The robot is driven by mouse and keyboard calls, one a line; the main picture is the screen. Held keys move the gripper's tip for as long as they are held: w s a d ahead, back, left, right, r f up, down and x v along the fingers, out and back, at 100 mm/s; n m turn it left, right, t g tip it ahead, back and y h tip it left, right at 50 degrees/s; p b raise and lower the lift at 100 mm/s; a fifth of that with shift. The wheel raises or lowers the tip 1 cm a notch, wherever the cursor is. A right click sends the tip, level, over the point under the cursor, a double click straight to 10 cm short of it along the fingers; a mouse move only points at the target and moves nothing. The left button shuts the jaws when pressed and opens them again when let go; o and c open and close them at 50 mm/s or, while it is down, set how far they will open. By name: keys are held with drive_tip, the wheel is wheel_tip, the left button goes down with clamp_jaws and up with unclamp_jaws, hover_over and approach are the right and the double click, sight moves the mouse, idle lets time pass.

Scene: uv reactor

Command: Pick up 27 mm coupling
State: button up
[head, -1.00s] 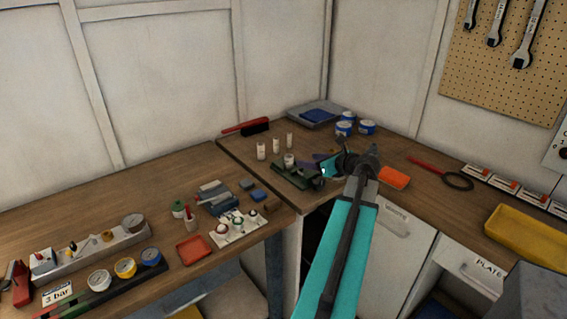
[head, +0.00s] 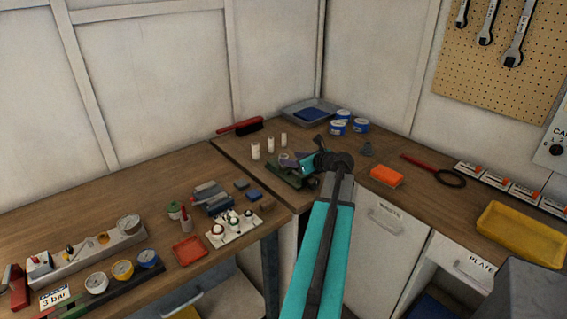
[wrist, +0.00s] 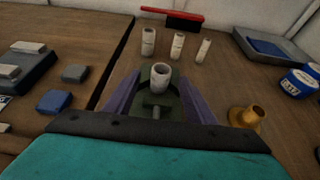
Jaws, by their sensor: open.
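No size marking is readable, so I cannot tell which piece is the 27 mm coupling. A white ring-topped cylinder (wrist: 160,76) stands upright in a dark green vise-like holder (wrist: 157,108) in the wrist view. Three more white cylinders stand behind it: left (wrist: 148,42), middle (wrist: 177,46) and right (wrist: 202,50). My gripper (wrist: 160,84) is open, with purple fingers on either side of the held cylinder; contact is not visible. In the head view my gripper (head: 300,158) is over the holder, partly hidden by my arm.
A brass flanged piece (wrist: 246,116) stands right of the holder. A red-handled brush (wrist: 172,17) lies behind the cylinders. Blue-and-white tins (head: 343,122) and a grey tray (head: 296,108) fill the back corner. An orange block (head: 386,176) lies to the right.

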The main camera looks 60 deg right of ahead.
sight(287, 157)
drive_tip(key=shift+w+d+f, duration=0.2)
drive_tip(key=shift+w+f, duration=0.1)
drive_tip(key=shift+w, duration=0.25)
drive_tip(key=shift+w, duration=0.1)
drive_tip(key=shift+w+d+f+p, duration=0.15)
drive_tip(key=shift+w+d+p, duration=0.15)
drive_tip(key=shift+w+p, duration=0.2)
drive_tip(key=p+x, duration=0.1)
drive_tip(key=x, duration=0.2)
drive_tip(key=shift+w+d+f, duration=0.15)
drive_tip(key=shift+w+f, duration=0.1)
drive_tip(key=shift+w, duration=0.15)
drive_tip(key=c, duration=1.1)
